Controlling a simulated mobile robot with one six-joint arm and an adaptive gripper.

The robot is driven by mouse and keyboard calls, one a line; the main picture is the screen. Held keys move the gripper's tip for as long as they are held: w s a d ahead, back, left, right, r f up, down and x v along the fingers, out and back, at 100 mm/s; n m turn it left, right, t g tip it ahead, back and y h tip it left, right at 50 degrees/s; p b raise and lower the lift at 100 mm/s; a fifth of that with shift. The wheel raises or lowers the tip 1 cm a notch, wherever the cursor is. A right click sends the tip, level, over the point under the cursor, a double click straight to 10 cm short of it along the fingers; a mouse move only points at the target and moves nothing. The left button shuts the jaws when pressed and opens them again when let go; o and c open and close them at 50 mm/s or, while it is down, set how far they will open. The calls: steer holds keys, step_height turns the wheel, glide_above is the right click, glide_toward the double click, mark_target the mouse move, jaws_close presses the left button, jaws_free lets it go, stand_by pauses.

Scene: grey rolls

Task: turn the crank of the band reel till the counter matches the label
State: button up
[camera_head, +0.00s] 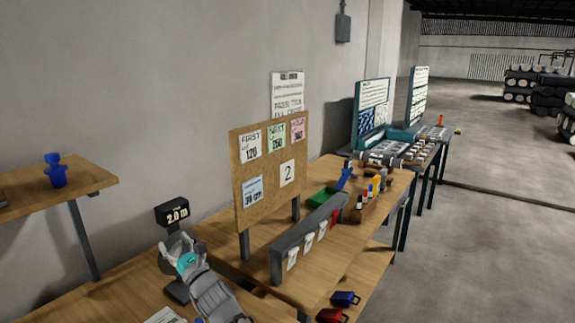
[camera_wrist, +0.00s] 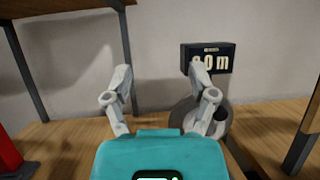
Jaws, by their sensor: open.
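The counter (camera_head: 174,213) is a dark box with pale digits reading 2.0 m in the head view. It also shows in the wrist view (camera_wrist: 208,58), its first digit partly covered by a finger. Below it is the grey round band reel (camera_wrist: 185,112), partly hidden by my right finger. A dark knob (camera_wrist: 222,113) at the reel's right looks like the crank handle. My gripper (camera_wrist: 160,75) is open with nothing between its fingers, in front of and left of the reel. In the head view my gripper (camera_head: 178,250) covers most of the reel. I cannot tell whether it touches.
A corkboard (camera_head: 266,205) with several notes, one reading 2, stands right of the counter. A grey rail (camera_head: 310,235) with white tags is in front. A red object (camera_wrist: 10,158) stands at the wrist view's left edge.

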steer(key=s+d+f+n+g+h, duration=0.3)
steer(key=d+f+n+g+h, duration=0.3)
steer(key=d+f+n+g, duration=1.1)
steer(key=s+d+f+n+t+h, duration=0.1)
steer(key=d+f+n+h, duration=0.25)
steer(key=d, duration=0.55)
steer(key=s+d+f+n+t+h, duration=0.1)
steer(key=s+d+f+n+h, duration=0.2)
steer(key=d, duration=0.7)
steer(key=d+f+n+t+h, duration=0.1)
steer(key=d+f+n+h, duration=0.3)
steer(key=d, duration=0.5)
steer(key=s+f+m+g+h+b, duration=0.1)
steer(key=s+f+b, duration=0.2)
steer(key=f+b, duration=0.65)
step_height(320, 180, up, 17)
steer(key=d+p, duration=0.1)
steer(key=p, duration=1.5)
steer(key=shift+s, duration=0.15)
steer(key=shift+c, duration=0.3)
